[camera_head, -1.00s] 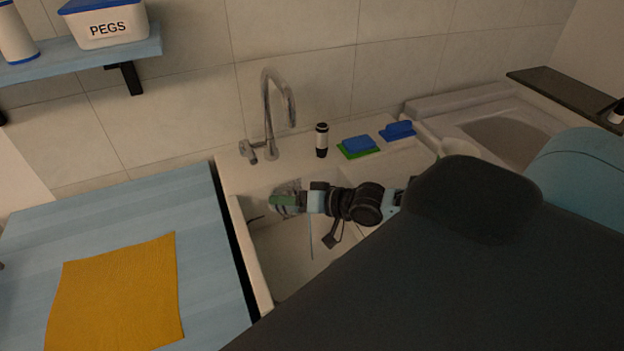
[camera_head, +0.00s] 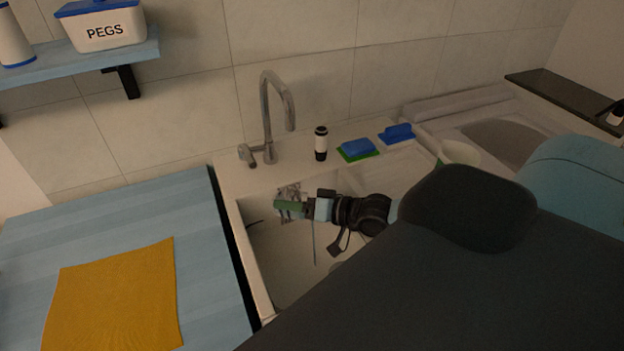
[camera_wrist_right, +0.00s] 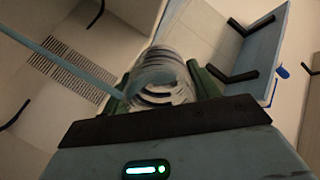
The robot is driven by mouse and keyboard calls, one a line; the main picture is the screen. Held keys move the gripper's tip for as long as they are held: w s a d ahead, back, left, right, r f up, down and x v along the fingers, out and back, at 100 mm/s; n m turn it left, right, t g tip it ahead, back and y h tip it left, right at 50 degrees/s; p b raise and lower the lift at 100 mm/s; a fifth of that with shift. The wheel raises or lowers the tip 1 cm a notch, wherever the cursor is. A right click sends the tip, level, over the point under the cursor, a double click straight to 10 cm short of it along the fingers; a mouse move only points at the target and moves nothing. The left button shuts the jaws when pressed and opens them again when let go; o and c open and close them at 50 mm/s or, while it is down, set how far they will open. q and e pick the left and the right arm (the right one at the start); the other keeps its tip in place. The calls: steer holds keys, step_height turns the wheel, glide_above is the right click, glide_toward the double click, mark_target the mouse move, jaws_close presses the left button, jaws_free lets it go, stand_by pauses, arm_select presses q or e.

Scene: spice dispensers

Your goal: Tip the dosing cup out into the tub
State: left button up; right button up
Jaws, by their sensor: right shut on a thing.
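The dosing cup is a clear, ridged cup (camera_wrist_right: 160,72), held between the two green fingers of my right gripper (camera_head: 289,205). That gripper is shut on it. In the head view the cup (camera_head: 291,191) shows partly behind the green fingers, over the white sink tub (camera_head: 285,262). A thin pale blue strand (camera_head: 313,242) runs down into the tub beside the gripper. It also crosses the right wrist view (camera_wrist_right: 62,62) to the cup; I cannot tell for sure that it is liquid. The cup's contents are unclear. My left gripper is out of view.
A blue worktop with a yellow cloth (camera_head: 115,300) lies left. My arm hides the tub's right front.

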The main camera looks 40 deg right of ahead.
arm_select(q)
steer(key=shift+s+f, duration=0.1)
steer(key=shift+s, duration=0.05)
arm_select(e)
steer(key=shift+s+d, duration=0.1)
steer(key=shift+s, duration=0.1)
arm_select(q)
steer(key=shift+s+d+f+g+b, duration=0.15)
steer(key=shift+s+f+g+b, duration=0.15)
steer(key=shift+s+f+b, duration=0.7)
arm_select(e)
steer(key=shift+s+d+r+t+y, duration=0.15)
steer(key=shift+t+y, duration=0.15)
steer(key=shift+t, duration=0.25)
steer(key=shift+s+a+r+t+y, duration=0.1)
steer(key=shift+t+y, duration=0.2)
steer(key=shift+t, duration=0.25)
